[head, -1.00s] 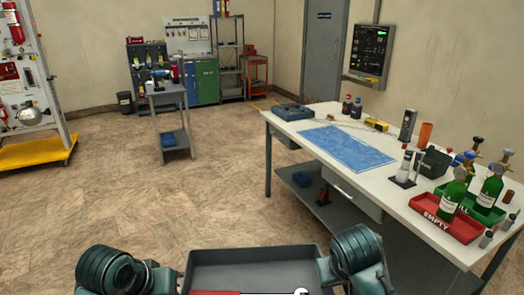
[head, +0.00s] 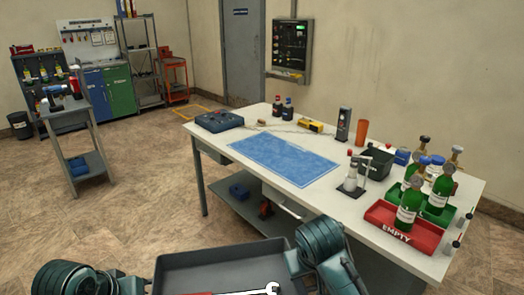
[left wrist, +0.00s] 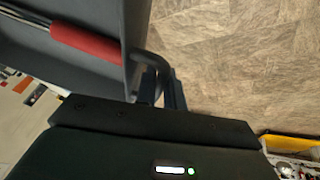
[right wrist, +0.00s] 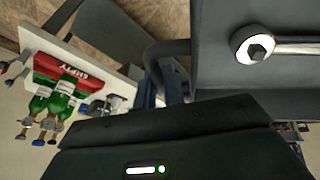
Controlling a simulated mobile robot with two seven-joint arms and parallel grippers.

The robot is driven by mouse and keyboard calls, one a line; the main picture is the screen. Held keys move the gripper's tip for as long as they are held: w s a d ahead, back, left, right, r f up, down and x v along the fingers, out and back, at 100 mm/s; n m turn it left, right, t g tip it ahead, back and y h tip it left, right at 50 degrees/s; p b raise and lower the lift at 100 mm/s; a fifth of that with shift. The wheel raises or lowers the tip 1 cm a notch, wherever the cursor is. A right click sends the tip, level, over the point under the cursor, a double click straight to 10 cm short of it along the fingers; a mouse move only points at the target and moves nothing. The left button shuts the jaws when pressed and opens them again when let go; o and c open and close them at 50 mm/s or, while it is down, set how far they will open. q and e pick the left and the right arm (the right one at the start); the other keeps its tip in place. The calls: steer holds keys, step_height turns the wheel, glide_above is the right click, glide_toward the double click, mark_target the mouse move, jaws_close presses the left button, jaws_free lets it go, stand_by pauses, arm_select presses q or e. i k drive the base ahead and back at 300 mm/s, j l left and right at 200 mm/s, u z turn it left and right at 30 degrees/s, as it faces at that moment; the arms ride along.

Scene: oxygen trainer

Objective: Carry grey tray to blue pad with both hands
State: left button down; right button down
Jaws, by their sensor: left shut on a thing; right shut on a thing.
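The grey tray (head: 220,264) is at the bottom of the head view, held between my two arms. My left gripper (left wrist: 158,88) is shut on the tray's dark handle at one end. My right gripper (right wrist: 170,84) is shut on the handle at the other end. The blue pad (head: 285,160) lies flat and bare on the white table, beyond the tray. The tray is apart from the pad, on the near side of the table.
The white table (head: 330,195) has a lower shelf. A blue box (head: 219,121) stands past the pad's left corner. Right of the pad are a black bin (head: 377,163), a red EMPTY tray (head: 388,224) and several green bottles (head: 410,205). Open floor lies to the left, with a small cart (head: 75,130).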

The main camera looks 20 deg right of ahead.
mark_target(281, 155)
steer(key=i+l, duration=0.1)
steer(key=i, duration=0.7)
steer(key=i+l+u, duration=0.15)
steer(key=i, duration=0.65)
steer(key=i+j, duration=0.1)
steer(key=i, duration=0.7)
steer(key=i+j+z, duration=0.1)
steer(key=i+z, duration=0.2)
steer(key=i+j+z, duration=0.15)
steer(key=z, duration=0.15)
steer(key=i+j+z, duration=0.1)
steer(key=z, duration=0.3)
steer(key=i+j+z, duration=0.1)
steer(key=z, duration=0.25)
steer(key=i+z, duration=0.25)
steer(key=z, duration=0.15)
steer(key=i+j+z, duration=0.25)
steer(key=z, duration=0.15)
